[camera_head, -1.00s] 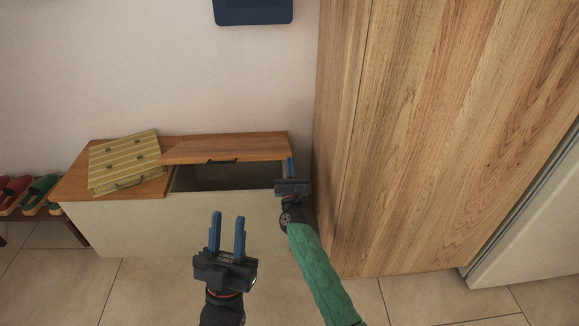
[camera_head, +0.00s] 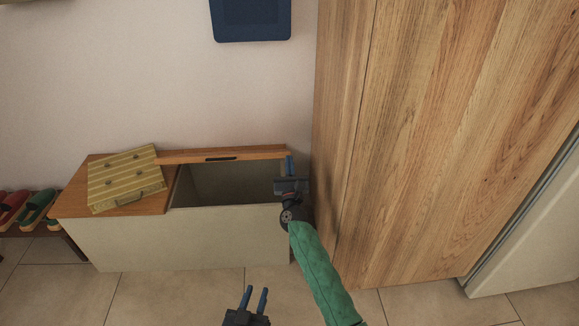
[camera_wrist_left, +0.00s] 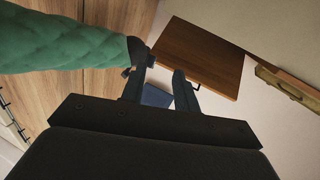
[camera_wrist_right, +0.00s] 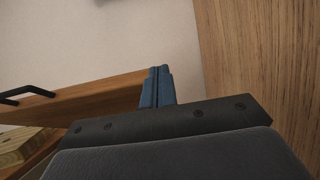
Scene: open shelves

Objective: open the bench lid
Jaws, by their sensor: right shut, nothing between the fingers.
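The bench (camera_head: 180,240) has a pale body and a wooden top. Its right-hand lid (camera_head: 185,156) is tilted up, and the compartment (camera_head: 225,183) below it is open to view. The dark lid handle (camera_head: 221,159) is on its front edge; it also shows in the right wrist view (camera_wrist_right: 25,92). My right gripper (camera_head: 289,168) is at the lid's right end, shut and empty. In the right wrist view its fingers (camera_wrist_right: 157,88) are close against the lid (camera_wrist_right: 100,98); contact is unclear. My left gripper (camera_head: 256,299) is open and empty, low in front of the bench.
A yellow striped case (camera_head: 125,178) lies on the bench's fixed left top (camera_head: 75,203). A tall wooden cabinet (camera_head: 420,130) stands close to the right of my right arm. Slippers (camera_head: 38,205) sit on a low rack at the left. The floor in front is clear.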

